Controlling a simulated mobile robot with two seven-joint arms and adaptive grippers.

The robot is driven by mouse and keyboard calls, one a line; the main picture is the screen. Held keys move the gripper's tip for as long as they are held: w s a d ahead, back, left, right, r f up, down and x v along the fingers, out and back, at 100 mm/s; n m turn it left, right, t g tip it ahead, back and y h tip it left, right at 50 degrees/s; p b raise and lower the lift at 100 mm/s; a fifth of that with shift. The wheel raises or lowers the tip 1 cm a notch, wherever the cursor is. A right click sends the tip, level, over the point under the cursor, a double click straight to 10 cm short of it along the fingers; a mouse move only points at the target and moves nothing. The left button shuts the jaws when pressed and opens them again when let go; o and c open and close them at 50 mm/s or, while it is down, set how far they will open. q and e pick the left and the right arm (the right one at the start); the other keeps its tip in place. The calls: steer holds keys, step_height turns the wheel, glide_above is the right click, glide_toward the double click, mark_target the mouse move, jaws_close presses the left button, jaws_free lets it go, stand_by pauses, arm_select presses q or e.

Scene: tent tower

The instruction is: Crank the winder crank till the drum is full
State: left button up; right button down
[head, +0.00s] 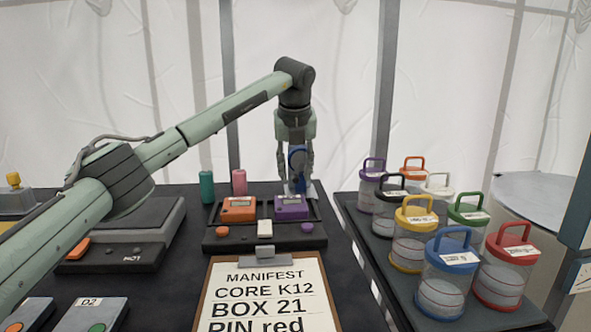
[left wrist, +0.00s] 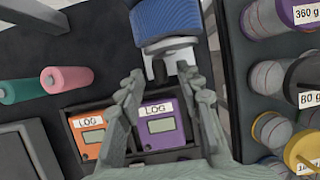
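The winder stands at the back of the dark table, behind the purple LOG box. Its blue drum (left wrist: 166,18) shows at the top of the left wrist view, wound with blue line. In the head view the blue drum (head: 297,156) is partly hidden by my left gripper (head: 299,178), which points down over the winder. In the left wrist view the fingers of my left gripper (left wrist: 163,80) are apart, beside the winder's grey bracket (left wrist: 160,64). The crank itself is hard to make out, and contact with the right-hand finger is unclear. My right gripper is not in view.
An orange LOG box (head: 238,207) and a purple LOG box (head: 291,206) sit in a tray before the winder. Teal (head: 207,187) and pink (head: 239,182) spools stand left. Several lidded jars fill the right-hand rack (head: 390,262). A manifest clipboard (head: 267,293) lies in front.

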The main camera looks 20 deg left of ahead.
arm_select(q)
steer(key=shift+f, duration=0.2)
jaws_close()
steer(key=shift+w+r+y, duration=0.1)
steer(key=shift+r+y, duration=0.05)
steer(key=shift+y, duration=0.15)
steer(key=y, duration=0.1)
steer(key=g+y, duration=0.1)
steer(key=shift+r+m+y, duration=0.25)
steer(key=shift+m+y, duration=0.15)
steer(key=shift+a+r+m+g+y, duration=0.15)
steer(key=shift+g+y, duration=0.2)
steer(key=shift+y, duration=0.35)
steer(key=shift+d+r+m+g+y, duration=0.15)
steer(key=shift+g+y, duration=0.2)
steer(key=shift+y, duration=0.35)
steer(key=shift+a, duration=0.15)
